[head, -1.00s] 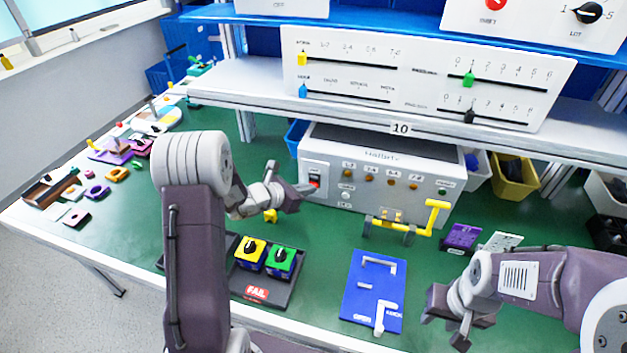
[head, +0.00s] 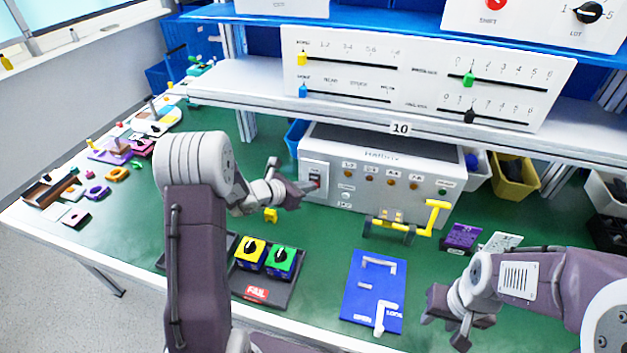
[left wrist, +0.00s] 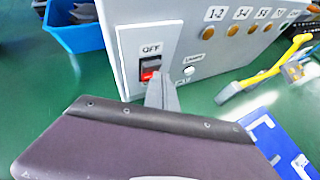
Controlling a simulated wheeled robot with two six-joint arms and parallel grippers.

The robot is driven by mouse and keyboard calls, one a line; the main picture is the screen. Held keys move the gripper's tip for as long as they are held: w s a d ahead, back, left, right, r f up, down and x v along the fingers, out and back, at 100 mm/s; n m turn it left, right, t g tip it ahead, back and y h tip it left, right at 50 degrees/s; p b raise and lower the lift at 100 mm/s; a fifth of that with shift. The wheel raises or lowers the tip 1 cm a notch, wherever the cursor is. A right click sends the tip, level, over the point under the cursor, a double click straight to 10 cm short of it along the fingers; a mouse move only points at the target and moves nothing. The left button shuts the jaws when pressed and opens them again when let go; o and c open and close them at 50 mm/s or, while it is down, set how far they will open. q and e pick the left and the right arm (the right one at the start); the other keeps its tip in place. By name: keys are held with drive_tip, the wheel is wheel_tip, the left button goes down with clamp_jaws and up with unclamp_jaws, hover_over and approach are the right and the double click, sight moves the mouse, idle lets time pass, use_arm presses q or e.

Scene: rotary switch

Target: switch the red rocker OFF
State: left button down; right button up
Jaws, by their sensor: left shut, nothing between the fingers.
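The rocker switch (left wrist: 151,69) is on the left end of the grey box's front, on a white plate under the label OFF. In the left wrist view its upper part is dark and its lower part shows red. It also shows small in the head view (head: 314,183), partly hidden by my gripper. My left gripper (head: 309,187) is shut and empty, its tips right in front of the rocker's lower part. In the left wrist view the fingers (left wrist: 161,92) reach up just below the red part; I cannot tell whether they touch it. My right gripper (head: 446,322) is open and empty near the front edge.
The grey box (head: 385,165) has a row of knobs and a small round button beside the rocker. A yellow handle (head: 433,215) stands in front of it. A dark tray (head: 270,296) with yellow and green switch blocks and a blue panel (head: 365,300) lie nearer. A shelf overhangs behind.

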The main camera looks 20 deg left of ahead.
use_arm(q)
drive_tip(key=shift+w, duration=0.3)
idle(0.5)
use_arm(e)
drive_tip(key=shift+f+b, duration=0.5)
use_arm(q)
drive_tip(key=shift+s, duration=0.8)
drive_tip(key=shift+f, duration=0.1)
